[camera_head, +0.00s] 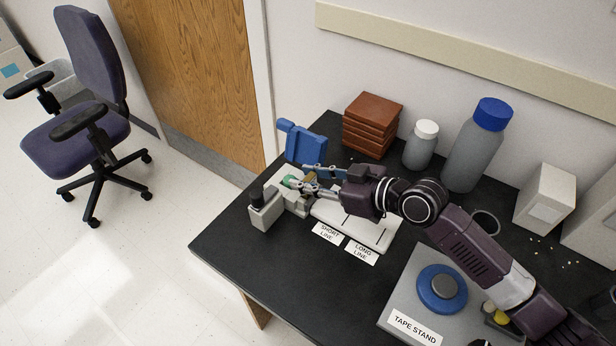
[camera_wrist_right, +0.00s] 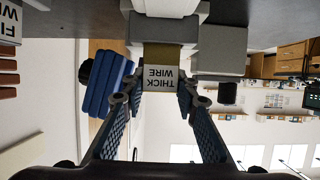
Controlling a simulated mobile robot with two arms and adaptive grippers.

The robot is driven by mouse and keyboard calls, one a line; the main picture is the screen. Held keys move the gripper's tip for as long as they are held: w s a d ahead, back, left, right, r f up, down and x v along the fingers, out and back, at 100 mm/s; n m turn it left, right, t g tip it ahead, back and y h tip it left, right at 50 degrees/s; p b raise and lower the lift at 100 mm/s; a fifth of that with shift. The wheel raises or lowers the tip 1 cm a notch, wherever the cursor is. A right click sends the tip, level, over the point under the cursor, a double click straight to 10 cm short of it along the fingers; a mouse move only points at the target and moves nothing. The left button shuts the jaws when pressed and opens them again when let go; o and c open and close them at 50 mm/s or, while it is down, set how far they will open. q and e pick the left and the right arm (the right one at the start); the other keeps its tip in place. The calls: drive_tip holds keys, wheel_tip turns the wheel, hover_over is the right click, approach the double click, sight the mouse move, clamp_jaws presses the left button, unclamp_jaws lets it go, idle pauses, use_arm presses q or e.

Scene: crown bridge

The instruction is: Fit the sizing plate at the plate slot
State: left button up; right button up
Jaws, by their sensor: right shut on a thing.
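The sizing plate (camera_wrist_right: 162,55) has a brass-coloured body and a white label, "THICK WIRE", upside down in the wrist view. Its brass part also shows small in the head view (camera_head: 309,176). My right gripper (camera_head: 305,180) is shut on it, with the fingers on either side in the wrist view (camera_wrist_right: 160,96). The plate is at a grey device (camera_head: 265,212) with a black top, near the table's left edge. Grey blocks flank the plate in the wrist view. The plate slot is not clearly visible, so I cannot tell if the plate is seated. My left gripper is out of view.
A blue upright object (camera_head: 305,145) stands just behind. A white board (camera_head: 378,236) with "SHORT LINE" and "LONG LINE" labels lies under my right arm. Brown blocks (camera_head: 371,122), a white-capped bottle (camera_head: 421,147) and a blue-capped bottle (camera_head: 472,155) stand behind. The table's front-left is clear.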

drive_tip(key=shift+a+f+b, duration=0.1)
drive_tip(key=shift+f+b, duration=0.4)
idle(0.5)
drive_tip(key=shift+f, duration=0.1)
